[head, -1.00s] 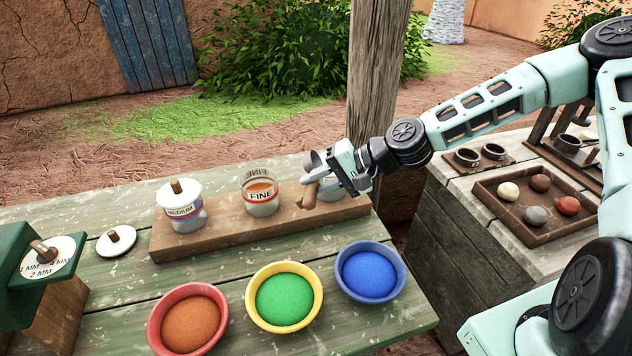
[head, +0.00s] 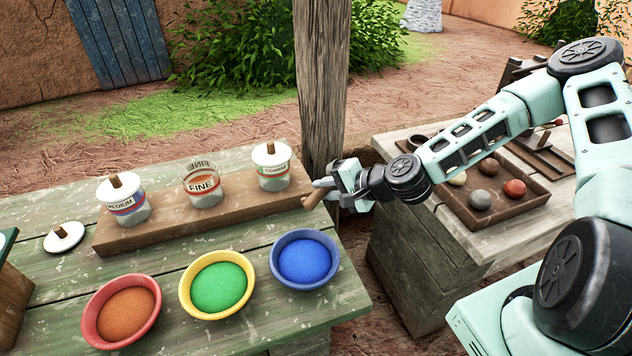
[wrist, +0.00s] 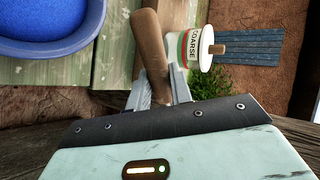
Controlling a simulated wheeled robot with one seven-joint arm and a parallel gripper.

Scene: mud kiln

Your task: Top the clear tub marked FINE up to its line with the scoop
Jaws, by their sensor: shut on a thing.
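The clear FINE tub (head: 203,187) stands open and upright in the middle of a wooden board (head: 240,206). Pale material fills its lower part, and reddish colour shows above, near the label; I cannot tell the level against a line. My gripper (head: 332,189) is right of the board, past the table's right end, shut on the scoop (head: 314,198). The scoop's brown wooden handle points down and left, and also shows between the fingers in the wrist view (wrist: 151,45). The scoop's bowl is mostly hidden by the fingers, so its contents cannot be seen.
Lidded MEDIUM (head: 125,203) and COARSE (head: 272,170) tubs flank FINE. A loose lid (head: 64,237) lies left. Red (head: 90,325), yellow (head: 190,305) and blue (head: 281,275) bowls of powder stand in front. A wooden post (head: 322,80) rises behind; a second table (head: 390,215) stands right.

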